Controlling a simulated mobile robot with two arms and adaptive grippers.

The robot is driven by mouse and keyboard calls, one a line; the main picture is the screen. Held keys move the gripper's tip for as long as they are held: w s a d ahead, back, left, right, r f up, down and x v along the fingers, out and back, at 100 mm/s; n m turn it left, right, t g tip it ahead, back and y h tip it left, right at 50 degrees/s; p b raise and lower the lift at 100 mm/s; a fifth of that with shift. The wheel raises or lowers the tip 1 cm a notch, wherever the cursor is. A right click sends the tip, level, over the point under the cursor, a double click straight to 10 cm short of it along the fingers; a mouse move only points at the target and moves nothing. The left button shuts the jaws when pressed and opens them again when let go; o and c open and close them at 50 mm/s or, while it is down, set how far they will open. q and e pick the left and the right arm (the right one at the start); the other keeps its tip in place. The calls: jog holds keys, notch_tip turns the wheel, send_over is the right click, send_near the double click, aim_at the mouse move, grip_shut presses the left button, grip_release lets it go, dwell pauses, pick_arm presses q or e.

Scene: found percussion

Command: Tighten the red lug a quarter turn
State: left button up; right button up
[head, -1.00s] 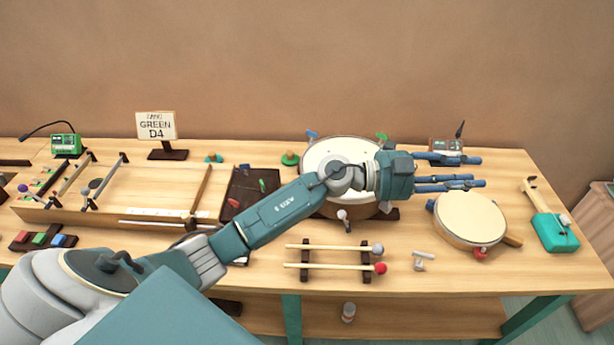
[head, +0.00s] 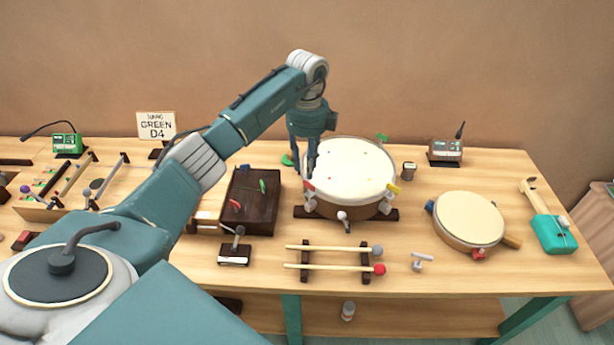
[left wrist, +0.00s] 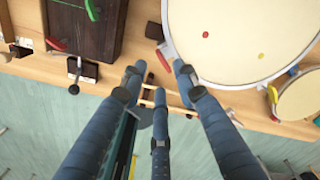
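The drum (head: 350,165) has a cream head and coloured lugs around its rim, and sits on a dark wooden stand. The red lug (head: 308,185) is at its front left; in the left wrist view a red lug (left wrist: 154,30) shows at the drum's edge (left wrist: 240,78). My left gripper (head: 304,172) points down at the drum's left side, just above and behind the red lug in the head view. Its fingers (left wrist: 158,82) are spread with nothing between them. I cannot tell whether they touch the drum. My right gripper is out of view.
A dark box (head: 249,215) with coloured pegs stands left of the drum. Two mallets (head: 325,249) lie on a rack in front, near a small grey T-shaped piece (head: 422,261). A smaller drum (head: 468,220) stands to the right. The table's front edge is close.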

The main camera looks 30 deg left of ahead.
aim_at(307, 183)
pick_arm(q)
notch_tip(307, 183, down, 6)
jog(key=shift+p, duration=0.65)
grip_shut()
